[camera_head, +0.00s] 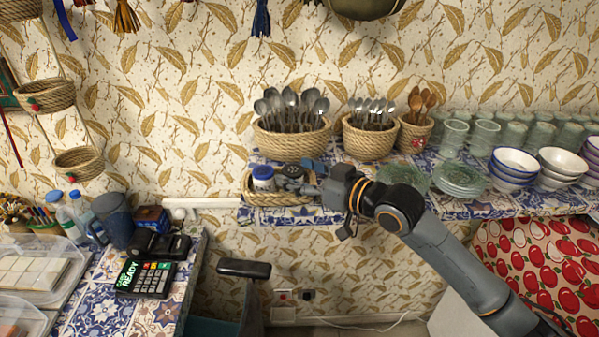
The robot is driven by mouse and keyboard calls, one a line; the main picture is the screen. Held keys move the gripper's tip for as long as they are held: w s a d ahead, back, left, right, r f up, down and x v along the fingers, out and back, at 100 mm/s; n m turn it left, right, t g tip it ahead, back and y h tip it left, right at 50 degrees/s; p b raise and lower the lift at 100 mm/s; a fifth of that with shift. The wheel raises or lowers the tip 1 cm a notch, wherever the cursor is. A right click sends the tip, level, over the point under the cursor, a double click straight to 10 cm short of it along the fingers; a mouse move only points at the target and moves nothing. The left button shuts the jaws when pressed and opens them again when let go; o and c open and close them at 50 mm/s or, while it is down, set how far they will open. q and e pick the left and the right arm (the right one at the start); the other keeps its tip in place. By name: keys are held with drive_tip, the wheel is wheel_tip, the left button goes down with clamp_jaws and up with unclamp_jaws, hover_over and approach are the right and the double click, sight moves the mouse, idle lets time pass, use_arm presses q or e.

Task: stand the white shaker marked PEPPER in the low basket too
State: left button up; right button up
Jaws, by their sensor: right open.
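The low woven basket (282,198) stands on the blue tiled shelf, below the spoon baskets. A white shaker with a blue lid (263,178) stands upright in its left part; its marking is too small to read. My right gripper (297,179) reaches in from the right, over the right part of this basket. It is open. A dark round shape at its fingertips may be a shaker top or part of the fingers; I cannot tell. The gripper hides much of the basket's right half. My left gripper is not in view.
Behind stand two baskets of metal spoons (291,138) (369,136) and a small basket of wooden spoons (414,134). Right of my gripper are glass plates (459,179), glasses (453,138) and stacked bowls (514,167). A card terminal (146,278) lies on the lower left counter.

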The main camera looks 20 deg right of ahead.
drive_tip(key=shift+r, duration=0.25)
drive_tip(key=b+v, duration=0.4)
drive_tip(key=v, duration=0.8)
drive_tip(key=shift+f, duration=0.15)
